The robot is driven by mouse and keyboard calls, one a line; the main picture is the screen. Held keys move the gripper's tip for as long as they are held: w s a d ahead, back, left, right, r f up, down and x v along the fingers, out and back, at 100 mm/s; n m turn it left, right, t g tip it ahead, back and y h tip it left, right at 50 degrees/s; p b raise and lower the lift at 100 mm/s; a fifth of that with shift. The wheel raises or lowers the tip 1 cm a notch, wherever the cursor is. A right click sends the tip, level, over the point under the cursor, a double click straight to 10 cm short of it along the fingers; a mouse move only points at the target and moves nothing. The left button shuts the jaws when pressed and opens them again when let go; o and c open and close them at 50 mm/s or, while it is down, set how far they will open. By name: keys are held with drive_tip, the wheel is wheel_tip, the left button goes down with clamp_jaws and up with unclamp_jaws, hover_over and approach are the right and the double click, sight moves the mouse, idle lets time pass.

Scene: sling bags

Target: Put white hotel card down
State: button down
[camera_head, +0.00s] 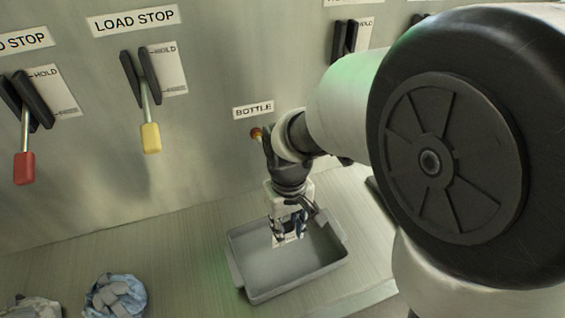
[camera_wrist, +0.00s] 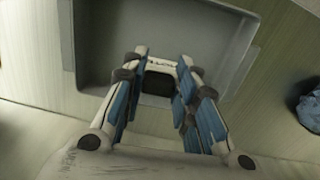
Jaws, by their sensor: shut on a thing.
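The white hotel card (camera_head: 284,241) is between the fingers of my gripper (camera_head: 289,224), its lower part showing below the fingertips. My gripper points down over the grey tray (camera_head: 300,283) and is shut on the card. In the wrist view the card (camera_wrist: 161,65) shows as a pale strip with small dark print between the fingertips (camera_wrist: 160,78). The tray floor (camera_wrist: 110,35) lies behind it. I cannot tell whether the card's lower edge touches the tray floor.
A blue-white crumpled bundle (camera_head: 114,296) and a greyish one (camera_head: 30,307) lie on the counter at the left. The metal wall behind carries a yellow-handled lever (camera_head: 151,138), a red-handled lever (camera_head: 24,167) and a BOTTLE label (camera_head: 253,111).

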sight(288, 231)
wheel_tip(288, 231, down, 4)
drive_tip(key=shift+f+b, duration=0.1)
drive_tip(key=shift+b, duration=0.55)
drive_tip(key=c, duration=1.7)
unclamp_jaws()
drive_tip(key=o, duration=0.4)
